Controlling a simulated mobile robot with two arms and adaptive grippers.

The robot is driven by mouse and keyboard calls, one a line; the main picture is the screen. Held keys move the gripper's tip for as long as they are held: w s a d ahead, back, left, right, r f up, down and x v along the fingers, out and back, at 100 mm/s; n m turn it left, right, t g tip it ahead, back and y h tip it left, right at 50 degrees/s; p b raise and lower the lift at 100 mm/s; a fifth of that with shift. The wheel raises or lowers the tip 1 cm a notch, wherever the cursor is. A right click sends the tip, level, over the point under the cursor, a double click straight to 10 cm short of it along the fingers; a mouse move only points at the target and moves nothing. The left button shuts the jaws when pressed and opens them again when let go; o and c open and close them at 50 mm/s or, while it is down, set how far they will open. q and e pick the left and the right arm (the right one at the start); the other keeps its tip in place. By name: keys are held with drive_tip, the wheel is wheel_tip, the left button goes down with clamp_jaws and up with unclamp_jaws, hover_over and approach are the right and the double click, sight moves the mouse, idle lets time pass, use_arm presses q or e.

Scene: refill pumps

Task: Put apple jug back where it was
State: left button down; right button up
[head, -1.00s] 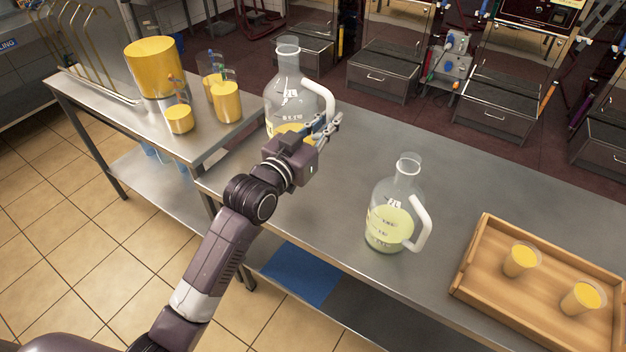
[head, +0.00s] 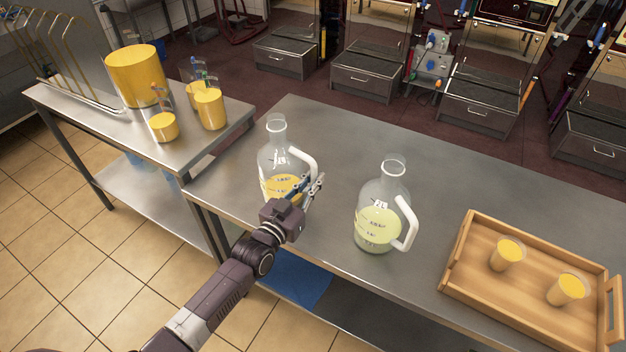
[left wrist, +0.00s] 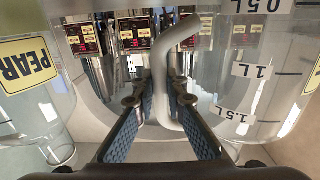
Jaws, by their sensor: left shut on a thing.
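A clear glass jug (head: 274,161) with orange-yellow liquid in its bottom and a white handle is at the left part of the long steel table. My left gripper (head: 313,190) is shut on its handle; the wrist view shows the fingers (left wrist: 160,105) around the handle (left wrist: 160,75). The jug is upright; its base is partly hidden by my gripper, so I cannot tell whether it touches the table. Its name label is not visible. A second jug (head: 377,222) with pale yellow-green liquid stands to its right. A PEAR label (left wrist: 28,64) shows at left in the wrist view. My right gripper is not in view.
A wooden tray (head: 462,255) with two filled glasses (head: 508,253) (head: 567,288) is at right. A side table (head: 75,105) at left holds a large yellow container (head: 135,75) and several smaller ones. The long table (head: 400,150) is clear behind the jugs.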

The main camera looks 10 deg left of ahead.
use_arm(q)
drive_tip(key=shift+r, duration=0.1)
drive_tip(key=c, duration=2)
unclamp_jaws()
drive_tip(key=shift+f, duration=0.25)
drive_tip(key=shift+o, duration=0.2)
drive_tip(key=shift+r, duration=0.25)
drive_tip(key=b+v, duration=0.1)
drive_tip(key=v, duration=1.1)
drive_tip(key=shift+b, duration=0.3)
drive_tip(key=shift+s+f, duration=0.1)
drive_tip(key=shift+f, duration=0.05)
